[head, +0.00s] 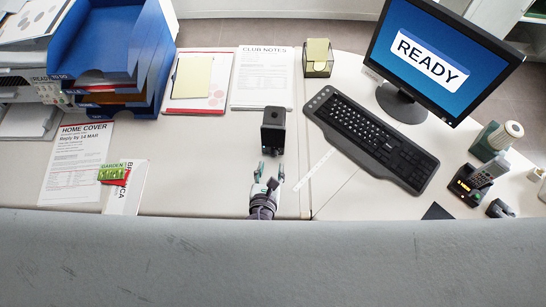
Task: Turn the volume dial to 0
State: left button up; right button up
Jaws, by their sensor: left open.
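A small dark box (273,128), which looks like a speaker, stands on the desk near the middle of the head view. A small light shows low on its near face. The volume dial cannot be made out clearly; it may be on that near face. My left gripper (269,171) is just on the near side of the box, pointing at it. Its two fingers are spread apart with nothing between them, and a small gap seems to separate them from the box. My right gripper is not in view.
A black keyboard (371,139) and a monitor (434,57) reading READY are to the right. Papers (262,78) lie behind the box. Blue trays (110,45) are at left.

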aim_at(274, 156)
pick_arm(q)
jog(key=x, duration=0.4)
jog(key=shift+w+d+f, duration=0.1)
jog(key=shift+w+f, duration=0.05)
jog(key=shift+w, duration=0.2)
jog(key=shift+c, duration=1.2)
grip_shut()
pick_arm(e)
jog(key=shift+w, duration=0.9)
